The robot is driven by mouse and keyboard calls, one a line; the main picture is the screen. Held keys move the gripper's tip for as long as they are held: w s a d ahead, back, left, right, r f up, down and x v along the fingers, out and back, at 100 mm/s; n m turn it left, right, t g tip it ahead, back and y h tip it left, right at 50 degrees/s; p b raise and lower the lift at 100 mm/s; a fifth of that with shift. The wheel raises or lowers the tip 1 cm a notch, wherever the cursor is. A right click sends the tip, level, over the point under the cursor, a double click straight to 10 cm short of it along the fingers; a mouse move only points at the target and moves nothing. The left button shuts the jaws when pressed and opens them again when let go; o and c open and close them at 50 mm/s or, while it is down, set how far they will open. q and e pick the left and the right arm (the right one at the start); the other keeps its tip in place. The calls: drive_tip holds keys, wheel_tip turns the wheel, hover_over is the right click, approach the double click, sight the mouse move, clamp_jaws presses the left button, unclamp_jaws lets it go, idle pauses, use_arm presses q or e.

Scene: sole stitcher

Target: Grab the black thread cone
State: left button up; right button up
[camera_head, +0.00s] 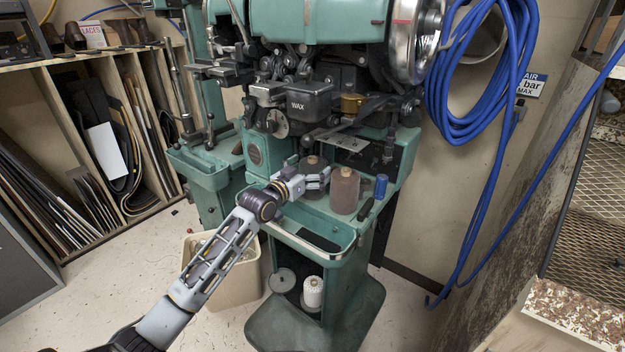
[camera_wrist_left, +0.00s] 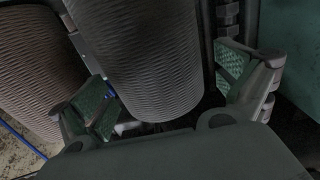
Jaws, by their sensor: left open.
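The black thread cone (camera_head: 314,163) stands on the green machine's tray, partly hidden behind my left gripper (camera_head: 318,180) in the head view. In the left wrist view the dark, ribbed cone (camera_wrist_left: 150,55) fills the space between my two green-padded fingers. The left gripper is open, with one finger on each side of the cone. Whether a pad touches it I cannot tell. My right gripper is not in view.
A brown thread cone (camera_head: 344,190) stands just right of the black one; it also shows at left in the wrist view (camera_wrist_left: 30,75). A small blue spool (camera_head: 381,186) and a dark tool (camera_head: 365,209) lie further right. The machine head with its WAX pot (camera_head: 302,103) overhangs the tray.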

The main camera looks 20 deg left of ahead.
use_arm(q)
drive_tip(key=shift+w+d, duration=0.15)
drive_tip(key=shift+w, duration=0.25)
drive_tip(key=shift+c, duration=0.2)
drive_tip(key=c, duration=1.3)
drive_tip(key=shift+o, duration=0.2)
drive_tip(key=shift+r, duration=0.15)
